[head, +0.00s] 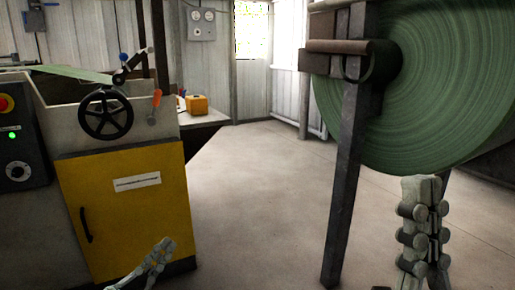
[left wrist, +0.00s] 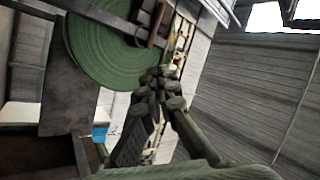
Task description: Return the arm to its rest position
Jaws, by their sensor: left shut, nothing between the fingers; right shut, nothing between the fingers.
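My left gripper (head: 165,245) shows low in the head view, in front of the yellow cabinet door, with its fingers shut and empty. It also shows in the left wrist view (left wrist: 158,77), where its fingertips are together and the green roll is behind them. My right gripper (head: 424,182) is at the lower right of the head view, below the roll and beside the dark stand post. Its fingers point up and are shut, with nothing held. Most of both arms is outside the head view.
A large green roll (head: 440,90) hangs on a dark stand (head: 345,190) at the right. A machine with a yellow door (head: 125,215) and black handwheel (head: 105,115) stands at the left. The floor (head: 255,200) between is clear.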

